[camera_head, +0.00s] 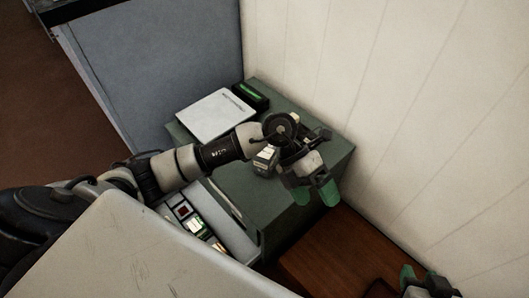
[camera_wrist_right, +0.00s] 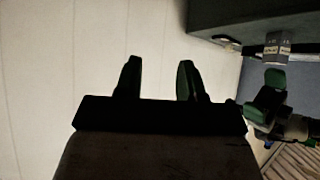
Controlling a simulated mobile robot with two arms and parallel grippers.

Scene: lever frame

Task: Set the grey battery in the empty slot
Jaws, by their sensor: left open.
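A small grey block with a pale label, seemingly the grey battery (camera_head: 265,158), stands on the green cabinet top (camera_head: 240,190), partly hidden by my left wrist. It also shows in the right wrist view (camera_wrist_right: 278,48). My left gripper (camera_head: 316,194) is open and empty, above the cabinet's right edge, right of the battery and apart from it. An open drawer at the front holds a slotted tray (camera_head: 187,213) with several battery-like pieces; a dark square with red shows there, but I cannot tell which slot is empty. My right gripper (camera_wrist_right: 158,80) is open and empty, away from the cabinet.
A white flat box or book (camera_head: 217,115) and a dark device with a green display (camera_head: 251,95) lie at the cabinet's back. A pale wall (camera_head: 390,100) stands close on the right. A large pale panel (camera_head: 130,255) hides part of the drawer.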

